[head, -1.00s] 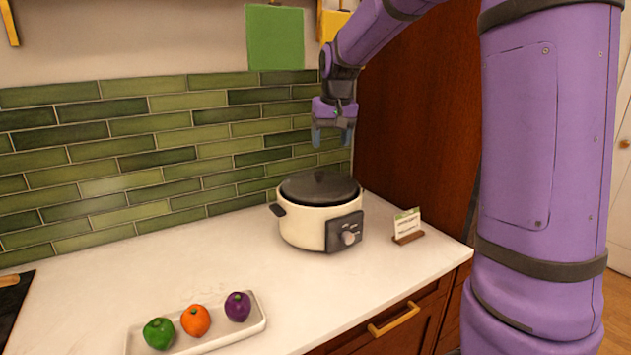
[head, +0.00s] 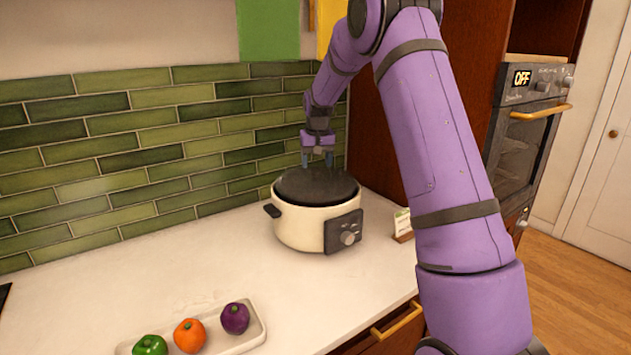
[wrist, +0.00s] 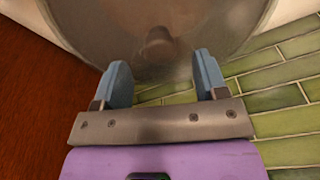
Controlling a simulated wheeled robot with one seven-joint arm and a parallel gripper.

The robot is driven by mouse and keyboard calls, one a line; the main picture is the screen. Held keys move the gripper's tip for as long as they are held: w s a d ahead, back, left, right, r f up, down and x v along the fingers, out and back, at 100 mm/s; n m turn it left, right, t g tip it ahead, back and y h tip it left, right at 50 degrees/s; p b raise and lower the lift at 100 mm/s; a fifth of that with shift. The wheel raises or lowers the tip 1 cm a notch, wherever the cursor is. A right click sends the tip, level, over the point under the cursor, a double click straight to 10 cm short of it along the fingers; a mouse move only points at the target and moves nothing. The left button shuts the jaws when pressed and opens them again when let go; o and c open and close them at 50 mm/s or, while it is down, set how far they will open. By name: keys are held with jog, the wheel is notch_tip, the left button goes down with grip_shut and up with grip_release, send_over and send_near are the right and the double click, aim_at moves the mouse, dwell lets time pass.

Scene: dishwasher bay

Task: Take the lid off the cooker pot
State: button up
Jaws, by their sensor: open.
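The cooker pot (head: 297,228) is cream with a dark side handle and a dark control panel with a knob. It stands on the white counter near the tiled wall. Its dark round lid (head: 300,188) sits on top. In the wrist view the lid (wrist: 110,40) fills the upper middle, with its knob (wrist: 159,46) just beyond and between the fingertips. My gripper (head: 318,160) is open and empty above the lid, pointing down. Its two blue-grey fingers (wrist: 164,75) are apart in the wrist view. The lid's knob is hard to make out in the head view, close to the fingers.
A white tray (head: 252,340) with a green, an orange and a purple vegetable lies at the front. A small card in a stand (head: 402,224) is right of the pot. A dark wood panel (head: 375,140) rises close beside my arm. The counter left of the pot is clear.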

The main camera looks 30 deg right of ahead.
aim_at(316, 170)
jog(key=f, duration=0.4)
jog(key=shift+w+d+f, duration=0.1)
jog(key=shift+w, duration=0.15)
jog(key=shift+c, duration=0.2)
jog(key=c, duration=1.1)
grip_shut()
jog(key=shift+r, duration=0.2)
